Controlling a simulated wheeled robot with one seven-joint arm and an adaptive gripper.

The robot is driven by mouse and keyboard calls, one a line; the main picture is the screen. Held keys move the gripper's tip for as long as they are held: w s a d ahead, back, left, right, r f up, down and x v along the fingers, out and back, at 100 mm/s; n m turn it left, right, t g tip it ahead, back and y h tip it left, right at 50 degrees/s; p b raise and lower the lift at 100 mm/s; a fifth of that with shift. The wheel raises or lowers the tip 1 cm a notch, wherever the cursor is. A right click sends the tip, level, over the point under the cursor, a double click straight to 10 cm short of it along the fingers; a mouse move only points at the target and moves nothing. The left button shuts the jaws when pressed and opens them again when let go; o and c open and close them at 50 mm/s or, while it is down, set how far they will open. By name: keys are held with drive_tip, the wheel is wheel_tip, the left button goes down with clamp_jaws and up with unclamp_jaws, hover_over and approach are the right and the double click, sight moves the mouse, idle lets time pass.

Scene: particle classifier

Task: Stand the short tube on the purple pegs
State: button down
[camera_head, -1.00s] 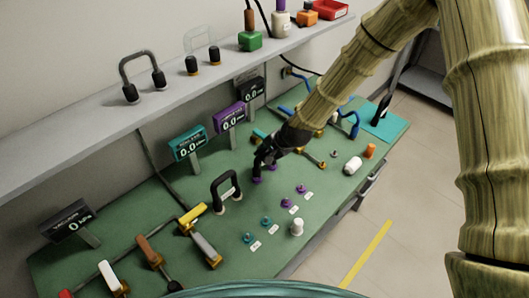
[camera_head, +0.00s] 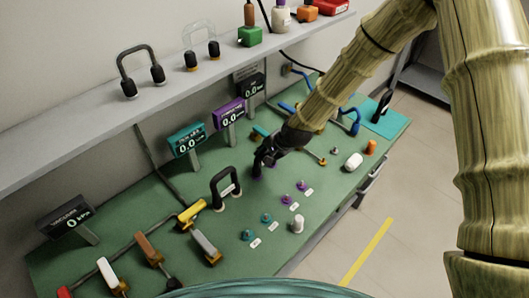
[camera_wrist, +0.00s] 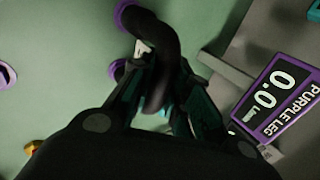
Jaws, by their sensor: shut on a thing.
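My gripper (camera_head: 262,160) is over the bench in front of the purple display, shut on a dark curved tube (camera_wrist: 166,45). In the wrist view the tube arches between the fingers. Its far end is at a purple ring-like base (camera_wrist: 123,14). A second purple base (camera_wrist: 118,69) shows just left of the fingers. These look like the purple pegs; in the head view one purple spot (camera_head: 257,177) shows under the gripper. The tube's near end is hidden by the fingers, so I cannot tell whether both ends are seated.
The purple display (camera_head: 229,113) stands close behind my gripper. A black arch tube (camera_head: 225,186) stands to the left. Small purple knobs (camera_head: 301,186) and teal knobs (camera_head: 266,218) are in front. A white cylinder (camera_head: 353,161) is to the right.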

drive_tip(key=c, duration=1.3)
unclamp_jaws()
drive_tip(key=v, duration=1.2)
